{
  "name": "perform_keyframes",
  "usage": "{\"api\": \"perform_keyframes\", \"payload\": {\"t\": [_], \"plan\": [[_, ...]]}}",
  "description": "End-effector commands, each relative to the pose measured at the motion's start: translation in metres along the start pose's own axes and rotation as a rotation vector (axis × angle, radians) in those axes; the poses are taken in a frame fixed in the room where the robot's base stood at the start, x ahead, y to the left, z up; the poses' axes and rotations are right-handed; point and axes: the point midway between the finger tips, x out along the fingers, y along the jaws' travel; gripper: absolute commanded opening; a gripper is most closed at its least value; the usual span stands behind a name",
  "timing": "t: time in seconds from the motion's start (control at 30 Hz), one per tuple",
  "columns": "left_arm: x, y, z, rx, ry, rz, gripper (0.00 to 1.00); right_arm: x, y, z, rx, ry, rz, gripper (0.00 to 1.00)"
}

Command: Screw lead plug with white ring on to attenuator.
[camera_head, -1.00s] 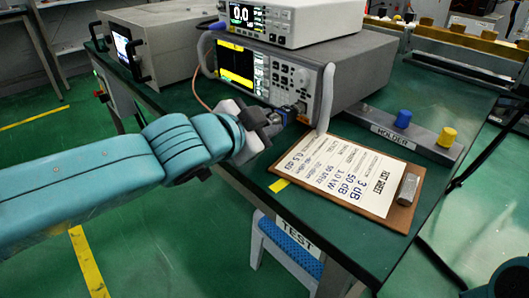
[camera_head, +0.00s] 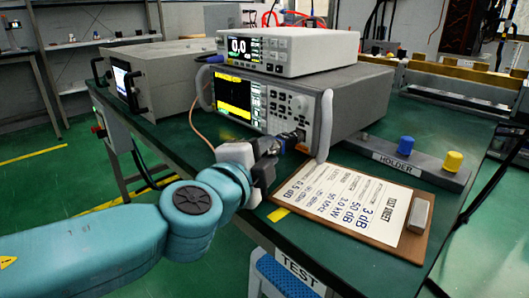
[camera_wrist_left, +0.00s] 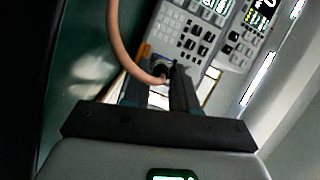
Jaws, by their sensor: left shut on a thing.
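My left gripper (camera_head: 268,152) is at the front of the generator (camera_head: 345,98), by its lower right corner. In the left wrist view its fingers (camera_wrist_left: 168,88) are shut on the lead plug (camera_wrist_left: 160,70), at the end of the brown lead (camera_wrist_left: 113,30). The lead also shows in the head view (camera_head: 193,115), looping down from the generator's left side. A small dark fitting, perhaps the attenuator, lies between gripper and front panel. The fingers largely hide the plug. I cannot make out the white ring or tell whether the plug touches the attenuator. My right gripper is out of view.
A clipboard with a test sheet (camera_head: 345,205) lies in front of the generator. Right of it is a grey holder (camera_head: 385,152) with a blue cap (camera_head: 406,145) and a yellow cap (camera_head: 453,161). A white meter (camera_head: 320,50) sits on the generator, whose handle (camera_head: 325,125) is close to my gripper.

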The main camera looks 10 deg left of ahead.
Motion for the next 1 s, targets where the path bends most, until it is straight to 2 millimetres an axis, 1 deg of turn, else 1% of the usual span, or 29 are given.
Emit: {"api": "perform_keyframes", "payload": {"t": [0.2,0.57,0.6,0.67,0.7,1.0], "plan": [[0.0001,0.0008,0.0007,0.029,-0.001,-0.012,0.0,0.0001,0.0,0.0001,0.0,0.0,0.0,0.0],[0.0001,0.0008,0.0005,0.032,0.0,-0.013,0.0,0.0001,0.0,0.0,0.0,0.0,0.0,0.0],[0.0001,0.0008,0.0005,0.032,0.0,-0.013,0.3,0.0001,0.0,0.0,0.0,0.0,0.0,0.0],[0.0001,0.0007,0.0004,0.032,0.0,-0.013,0.5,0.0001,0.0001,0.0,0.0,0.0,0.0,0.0],[0.0001,0.0007,0.0004,0.032,0.0,-0.013,0.53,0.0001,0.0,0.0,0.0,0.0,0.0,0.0],[-0.0023,0.0,-0.0002,0.032,0.001,-0.014,0.53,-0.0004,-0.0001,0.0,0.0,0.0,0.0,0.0]]}}
